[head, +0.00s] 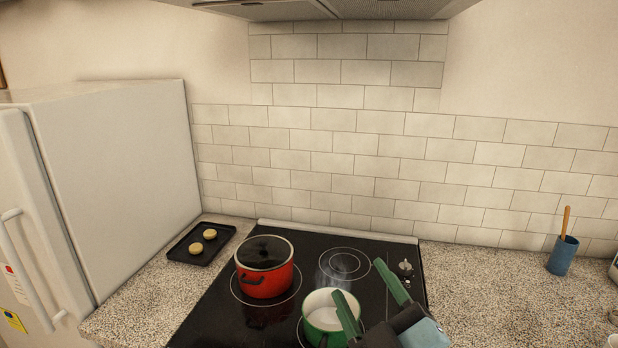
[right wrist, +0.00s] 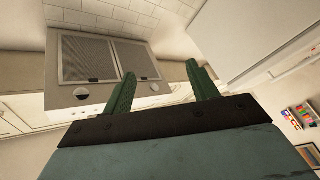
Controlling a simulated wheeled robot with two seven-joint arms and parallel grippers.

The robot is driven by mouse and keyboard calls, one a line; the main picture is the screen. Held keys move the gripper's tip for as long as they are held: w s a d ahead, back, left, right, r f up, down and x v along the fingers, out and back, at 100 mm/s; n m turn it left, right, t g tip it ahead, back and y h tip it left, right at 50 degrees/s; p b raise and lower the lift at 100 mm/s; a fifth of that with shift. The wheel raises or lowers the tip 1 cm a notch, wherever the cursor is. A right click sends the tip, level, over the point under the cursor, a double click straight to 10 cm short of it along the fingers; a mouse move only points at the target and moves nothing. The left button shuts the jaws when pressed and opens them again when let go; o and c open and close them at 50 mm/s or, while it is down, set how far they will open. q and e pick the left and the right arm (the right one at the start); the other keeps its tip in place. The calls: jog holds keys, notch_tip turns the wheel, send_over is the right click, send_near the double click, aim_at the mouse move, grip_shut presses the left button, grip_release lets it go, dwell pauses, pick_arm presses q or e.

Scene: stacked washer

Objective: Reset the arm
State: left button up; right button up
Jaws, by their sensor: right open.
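My right gripper (head: 360,278) comes in from the lower right in the head view, over the stove. Its two green fingers are spread apart with nothing between them. In the right wrist view the same open fingers (right wrist: 160,70) point up toward the hood, with an empty gap. My left gripper is in neither view.
A red pot (head: 264,279) with a dark lid and a green pot (head: 323,322) stand on the black cooktop (head: 213,317); the green pot is close beside my right fingers. A range hood (right wrist: 88,62) hangs above. A dark tray (head: 180,254) with two round pieces, a fridge (head: 120,180) and a blue utensil cup (head: 562,256) flank the cooktop.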

jog(key=s+d+f+m+g+h, duration=0.2)
jog(key=d+f+m+g+h, duration=0.4)
jog(key=f, duration=0.6)
jog(key=s+d+f+m+g, duration=0.2)
jog(key=s+d+f+g, duration=0.25)
jog(key=s+f, duration=0.4)
jog(key=s+d+f+m+g, duration=0.2)
jog(key=s+d+f+g, duration=0.25)
jog(key=s+f, duration=0.35)
notch_tip(320, 180, down, 25)
jog(key=s+g+b, duration=0.2)
jog(key=b, duration=0.1)
jog(key=s+d+f+g+b, duration=0.1)
jog(key=s+d+f+b, duration=0.1)
jog(key=s+f, duration=1.5)
notch_tip(320, 180, down, 2)
jog(key=shift+s+f+h, duration=0.1)
jog(key=shift+s+h, duration=0.1)
jog(key=shift+h, duration=0.2)
jog(key=shift+d, duration=0.1)
